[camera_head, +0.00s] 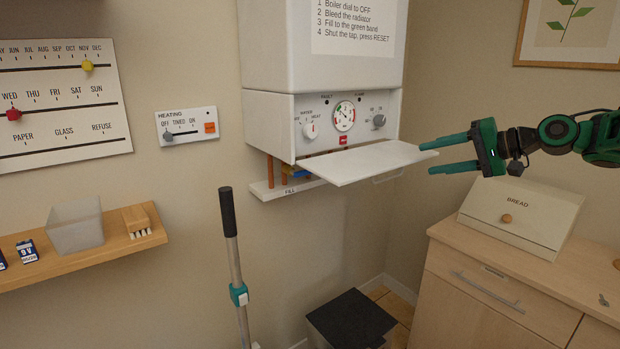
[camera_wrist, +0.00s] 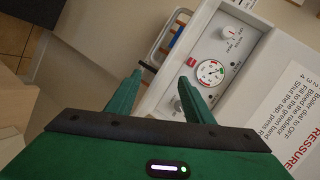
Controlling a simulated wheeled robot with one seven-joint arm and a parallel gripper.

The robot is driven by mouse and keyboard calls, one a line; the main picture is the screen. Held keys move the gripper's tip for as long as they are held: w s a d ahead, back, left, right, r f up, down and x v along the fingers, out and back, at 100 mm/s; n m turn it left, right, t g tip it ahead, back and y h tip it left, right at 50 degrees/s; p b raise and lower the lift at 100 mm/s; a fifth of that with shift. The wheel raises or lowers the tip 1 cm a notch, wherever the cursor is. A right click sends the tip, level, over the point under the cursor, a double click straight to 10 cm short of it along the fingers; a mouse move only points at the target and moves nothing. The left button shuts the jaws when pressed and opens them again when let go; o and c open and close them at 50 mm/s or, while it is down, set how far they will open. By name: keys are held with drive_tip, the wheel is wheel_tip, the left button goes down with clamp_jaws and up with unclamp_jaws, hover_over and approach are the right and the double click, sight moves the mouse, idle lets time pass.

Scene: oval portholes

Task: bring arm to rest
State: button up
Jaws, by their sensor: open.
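My gripper (camera_head: 447,154) is open and empty, with its two green fingers pointing left, level with the boiler's lowered flap. In the head view it is in front of the wall, at the right end of the flap (camera_head: 368,164) and above the bread bin. The wrist view shows the two fingers (camera_wrist: 158,96) apart, with the boiler panel (camera_wrist: 222,55) beyond them. The white boiler (camera_head: 330,60) has a pressure gauge (camera_head: 344,115), two dials and a red button (camera_head: 343,141). Whether the fingers touch the flap I cannot tell.
A bread bin (camera_head: 522,213) stands on a wooden cabinet (camera_head: 500,285) below my arm. A black-lidded bin (camera_head: 350,325) is on the floor. A pole (camera_head: 235,265) stands before the wall. A shelf (camera_head: 90,255) holds a grey tub and a brush. A framed picture (camera_head: 568,35) hangs upper right.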

drive_tip(key=s+d+f+g+h, duration=0.35)
drive_tip(key=s+f+h, duration=0.45)
drive_tip(key=s+f, duration=0.55)
drive_tip(key=s+d+f+g, duration=0.1)
drive_tip(key=s+f, duration=0.1)
drive_tip(key=s, duration=0.8)
drive_tip(key=s+d+f+m+g+h, duration=0.1)
drive_tip(key=s+d+f+g, duration=0.1)
drive_tip(key=s, duration=0.9)
drive_tip(key=s+d+f+m+g+h, duration=0.1)
drive_tip(key=s+d+f+g, duration=0.1)
drive_tip(key=s, duration=0.8)
drive_tip(key=shift+s+d+f, duration=0.15)
drive_tip(key=shift+s+f, duration=0.15)
drive_tip(key=shift+f, duration=0.3)
drive_tip(key=shift+w+f+h, duration=0.25)
drive_tip(key=shift+w+h, duration=0.05)
drive_tip(key=shift+w, duration=0.35)
